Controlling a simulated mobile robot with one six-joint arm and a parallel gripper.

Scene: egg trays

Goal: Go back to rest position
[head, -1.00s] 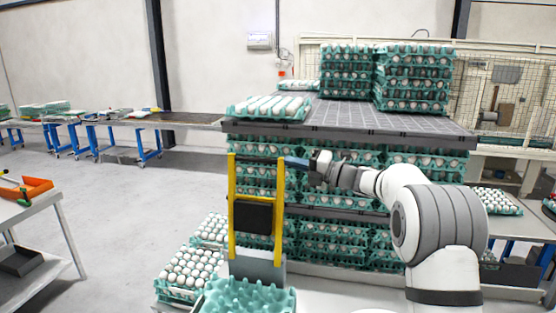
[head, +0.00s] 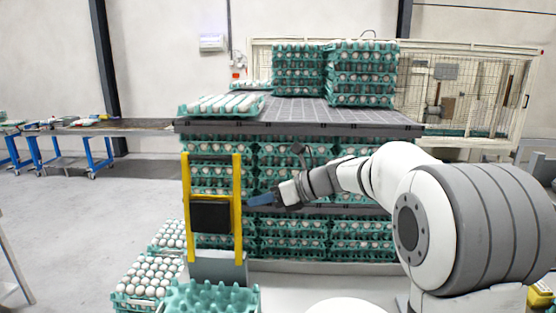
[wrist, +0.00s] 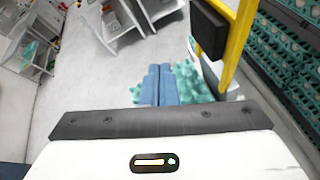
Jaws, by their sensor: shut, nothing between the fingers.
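My gripper (head: 260,200) is at the end of my white and grey arm, in front of the stacked egg trays in the head view. Its blue fingers point left, toward the yellow frame (head: 238,210). In the wrist view the two blue fingers of my gripper (wrist: 159,84) lie side by side, shut, with nothing between them. Behind them in that view is an empty teal egg tray (wrist: 190,80), apart from or below the fingers; I cannot tell the distance.
A dark pallet top (head: 300,115) carries egg trays, with more stacked below. Egg trays (head: 150,275) stand at the lower left, beside an empty teal tray (head: 210,298). Blue-legged tables (head: 90,150) stand far left. The grey floor (head: 80,210) on the left is clear.

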